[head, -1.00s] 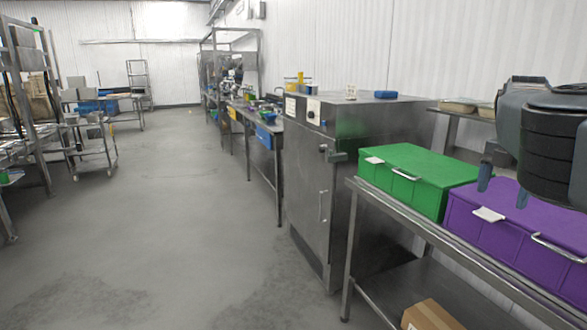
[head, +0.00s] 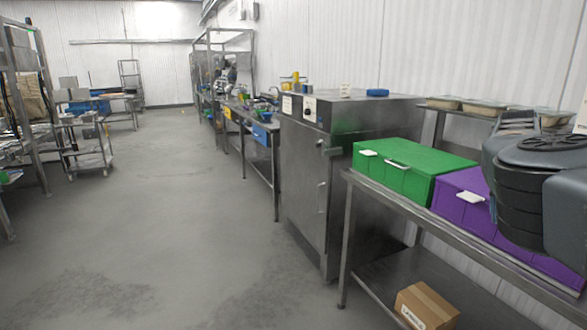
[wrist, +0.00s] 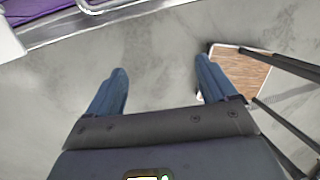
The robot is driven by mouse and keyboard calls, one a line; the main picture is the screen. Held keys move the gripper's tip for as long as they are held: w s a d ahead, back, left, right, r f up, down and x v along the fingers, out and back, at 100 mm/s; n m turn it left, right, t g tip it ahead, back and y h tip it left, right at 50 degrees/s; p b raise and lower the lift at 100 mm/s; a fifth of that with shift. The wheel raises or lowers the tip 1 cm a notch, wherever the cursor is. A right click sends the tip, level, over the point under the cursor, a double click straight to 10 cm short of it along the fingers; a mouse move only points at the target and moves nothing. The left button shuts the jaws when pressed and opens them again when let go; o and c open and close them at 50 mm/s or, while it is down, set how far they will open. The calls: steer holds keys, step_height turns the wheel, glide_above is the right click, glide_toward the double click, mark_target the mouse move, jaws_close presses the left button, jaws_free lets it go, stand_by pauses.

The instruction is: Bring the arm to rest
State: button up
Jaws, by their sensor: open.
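My gripper (wrist: 162,74) shows in the wrist view with its two blue-grey fingers apart and nothing between them. Grey floor shows beyond the fingertips. My dark arm stands at the right edge of the head view, in front of the purple box (head: 462,203), and hides part of it. The fingers do not show in the head view now. A purple strip with a metal handle (wrist: 100,5) shows at the top left of the wrist view, apart from the fingers.
A green box (head: 400,165) and the purple box stand on a steel table (head: 395,208). A cardboard box (head: 427,305) lies on its lower shelf. A steel cabinet (head: 305,190) stands beyond. A brown-topped thing (wrist: 240,72) is right of the fingers. Open floor (head: 150,220) lies left.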

steer(key=s+d+f+g+h, duration=0.3)
steer(key=s+d+f, duration=0.25)
steer(key=s, duration=0.35)
steer(key=s+d+f+g+h, duration=0.2)
steer(key=s+d+f+h, duration=0.2)
steer(key=s+d, duration=0.4)
steer(key=s+d+r+n+g+h, duration=0.1)
steer(key=s+r+n+h, duration=0.1)
steer(key=s+n+h, duration=0.4)
steer(key=s+d+r+n+h, duration=0.15)
steer(key=s+h, duration=0.25)
steer(key=s, duration=0.4)
steer(key=s+a+f+n+t+y, duration=0.1)
steer(key=s+a+n+t+y, duration=0.25)
steer(key=a+n+t, duration=1.15)
steer(key=s+a+f+n+t+y, duration=0.15)
steer(key=a+n+t+y, duration=0.35)
steer(key=a+n+t, duration=1)
steer(key=s+a+n+g+y, duration=0.8)
steer(key=s+a+n, duration=0.5)
steer(key=s+a, duration=0.4)
steer(key=a+y, duration=0.2)
steer(key=shift+s+y, duration=0.15)
steer(key=shift+y, duration=0.2)
